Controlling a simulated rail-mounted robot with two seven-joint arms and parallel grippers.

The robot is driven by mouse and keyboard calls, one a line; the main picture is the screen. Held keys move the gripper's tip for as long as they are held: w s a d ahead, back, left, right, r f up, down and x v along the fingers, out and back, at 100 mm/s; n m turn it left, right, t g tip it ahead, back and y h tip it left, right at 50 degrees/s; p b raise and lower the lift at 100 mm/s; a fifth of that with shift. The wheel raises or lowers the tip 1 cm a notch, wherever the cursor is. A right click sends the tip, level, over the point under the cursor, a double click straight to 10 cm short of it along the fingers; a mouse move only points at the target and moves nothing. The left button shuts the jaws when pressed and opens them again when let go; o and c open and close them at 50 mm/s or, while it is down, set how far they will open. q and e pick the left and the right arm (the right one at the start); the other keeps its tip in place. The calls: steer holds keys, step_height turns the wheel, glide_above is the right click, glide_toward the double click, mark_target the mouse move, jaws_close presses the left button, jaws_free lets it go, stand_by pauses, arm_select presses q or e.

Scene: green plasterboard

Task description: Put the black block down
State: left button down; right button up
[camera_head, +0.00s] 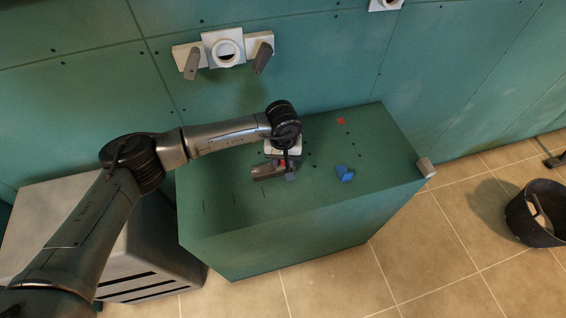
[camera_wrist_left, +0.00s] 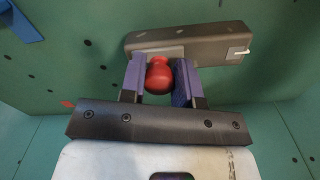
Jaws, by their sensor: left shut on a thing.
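The dark grey-black block (camera_head: 265,173) is at my left gripper (camera_head: 287,177), over the top of the green plasterboard box (camera_head: 235,215). In the left wrist view the long block (camera_wrist_left: 205,42) lies across the fingertips of my left gripper (camera_wrist_left: 160,72). A round red knob (camera_wrist_left: 158,76) sits between the two purple fingers, which press on it from both sides. The knob appears to belong to the block. I cannot tell whether the block's underside touches the box top. My right gripper is not in view.
A blue object (camera_head: 345,173) lies on the box top to the right, with a small red patch (camera_head: 341,121) behind it. The box top left of the block is clear. A wall fitting (camera_head: 224,48) and a black bucket (camera_head: 537,212) stand apart.

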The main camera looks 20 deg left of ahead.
arm_select(q)
step_height(320, 180, down, 2)
steer(key=shift+f, duration=0.15)
steer(key=c, duration=0.8)
jaws_free()
steer(key=shift+c, duration=0.2)
steer(key=shift+r, duration=0.3)
step_height(320, 180, up, 12)
steer(key=shift+f+p, duration=0.1)
steer(key=shift+p, duration=0.6)
